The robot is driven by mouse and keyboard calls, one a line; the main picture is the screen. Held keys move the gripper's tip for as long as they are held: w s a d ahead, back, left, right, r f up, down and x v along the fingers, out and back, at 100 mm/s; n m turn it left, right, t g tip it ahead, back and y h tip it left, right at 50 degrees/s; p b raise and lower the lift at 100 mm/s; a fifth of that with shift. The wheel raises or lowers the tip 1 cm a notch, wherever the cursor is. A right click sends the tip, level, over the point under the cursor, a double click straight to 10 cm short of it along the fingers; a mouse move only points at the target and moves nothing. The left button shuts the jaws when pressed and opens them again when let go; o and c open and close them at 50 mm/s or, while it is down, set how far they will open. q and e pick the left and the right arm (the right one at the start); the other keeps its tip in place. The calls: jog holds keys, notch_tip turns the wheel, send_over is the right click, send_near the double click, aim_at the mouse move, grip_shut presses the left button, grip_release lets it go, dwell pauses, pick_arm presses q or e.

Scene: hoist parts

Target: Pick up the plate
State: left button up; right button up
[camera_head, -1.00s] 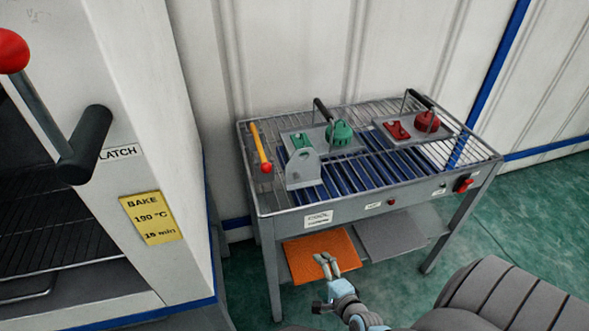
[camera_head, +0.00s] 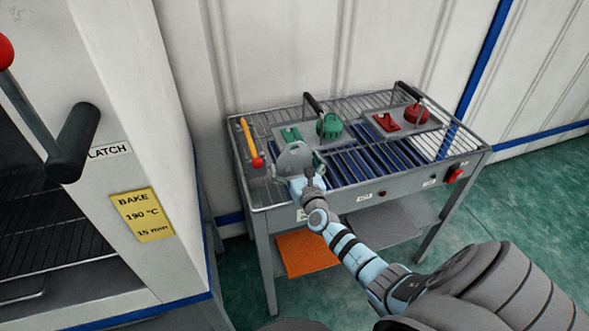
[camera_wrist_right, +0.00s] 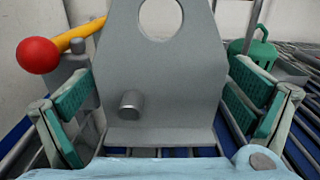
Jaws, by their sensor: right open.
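The grey plate (camera_head: 294,157) stands upright at the front left of the rack table, with a round hole near its top. In the right wrist view the plate (camera_wrist_right: 165,75) fills the middle, with a short round peg low on its face. My right gripper (camera_head: 300,181) is at the plate's lower front. In the wrist view its green-padded fingers are spread open, one to each side of the plate, with gaps between pads and plate edges. The arm hides the plate's foot in the head view. My left gripper is not in view.
A yellow lever with a red ball (camera_head: 257,162) is close left of the plate. Green parts (camera_head: 329,126) and red parts (camera_head: 416,113) sit on trays behind on the rack (camera_head: 378,160). The oven with its latch handle (camera_head: 75,142) stands at left.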

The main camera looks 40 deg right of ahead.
jog(key=shift+w+d+f, duration=0.1)
jog(key=shift+w, duration=0.1)
jog(key=shift+s, duration=0.1)
jog(key=c, duration=1.5)
jog(key=shift+c, duration=0.9)
